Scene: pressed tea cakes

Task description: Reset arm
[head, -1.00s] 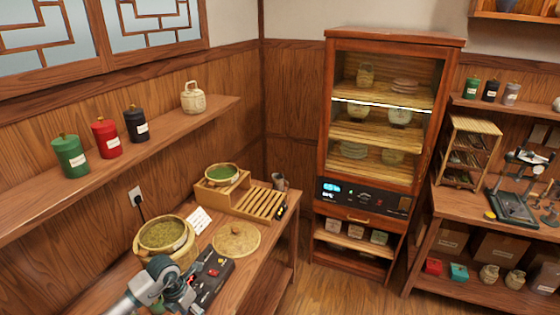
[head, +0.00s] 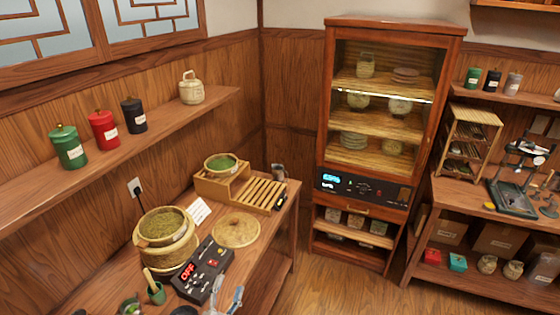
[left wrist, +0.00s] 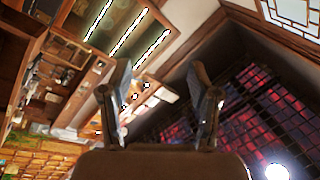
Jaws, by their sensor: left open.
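My left gripper (head: 230,290) shows only in part at the bottom edge of the head view, just right of the black control box (head: 203,268). In the left wrist view its two fingers (left wrist: 160,85) stand apart with nothing between them. Behind them are the ceiling, a roof opening and tilted shelves, so the wrist camera faces upward. Most of my left arm is out of the head view. My right gripper is not in view.
A bamboo steamer (head: 166,240) stands left of the control box, whose red display reads OFF. A round woven lid (head: 236,230) lies behind it. A small green cup (head: 156,293) stands in front. A glass-fronted cabinet (head: 368,187) stands beyond, with open floor before it.

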